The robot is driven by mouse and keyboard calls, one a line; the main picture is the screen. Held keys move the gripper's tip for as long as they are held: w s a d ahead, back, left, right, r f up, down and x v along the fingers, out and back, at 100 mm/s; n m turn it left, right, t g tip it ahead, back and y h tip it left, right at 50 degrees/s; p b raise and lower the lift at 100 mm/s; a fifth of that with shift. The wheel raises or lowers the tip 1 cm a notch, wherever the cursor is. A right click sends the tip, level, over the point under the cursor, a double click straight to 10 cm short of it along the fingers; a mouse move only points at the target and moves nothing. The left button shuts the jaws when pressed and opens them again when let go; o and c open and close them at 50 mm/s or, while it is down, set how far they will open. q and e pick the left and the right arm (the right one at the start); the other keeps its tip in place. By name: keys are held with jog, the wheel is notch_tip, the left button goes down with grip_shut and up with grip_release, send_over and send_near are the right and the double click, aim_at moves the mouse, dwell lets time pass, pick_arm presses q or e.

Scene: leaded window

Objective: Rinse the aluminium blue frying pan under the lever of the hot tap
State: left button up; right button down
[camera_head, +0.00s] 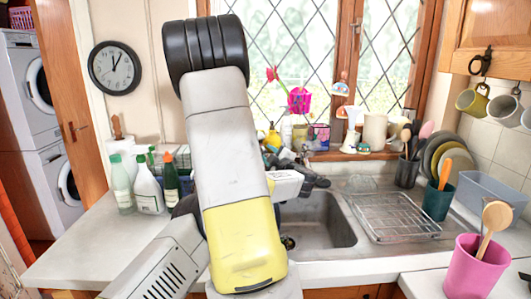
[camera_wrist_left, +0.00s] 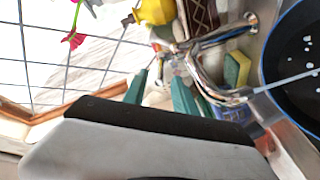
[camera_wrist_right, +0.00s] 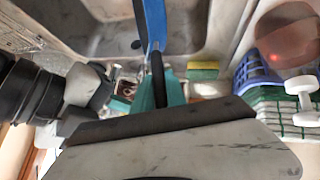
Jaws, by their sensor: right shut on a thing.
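My left gripper (camera_wrist_left: 160,80) is open, its two teal fingers apart, beside the chrome tap (camera_wrist_left: 208,78). A metal part of the tap lies close to the fingertips; I cannot tell whether they touch. The blue frying pan (camera_wrist_left: 292,100), dark inside with pale spots, shows at the right edge of the left wrist view, beyond the spout. A pale streak crosses over it, perhaps water. In the head view my left arm hides the pan and most of the tap.
The sink (camera_head: 325,225) has a wire drying rack (camera_head: 395,215) to its right. Several bottles (camera_head: 145,185) stand on the left worktop. A pink pot (camera_head: 470,270) stands front right. A sponge (camera_wrist_right: 203,70) and a blue basket (camera_wrist_right: 255,70) lie near my right gripper.

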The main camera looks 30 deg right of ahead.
pick_arm(q)
jog(key=shift+w+d, duration=0.25)
jog(key=shift+w, duration=1.25)
jog(key=shift+c, duration=0.2)
grip_shut()
dwell(0.4)
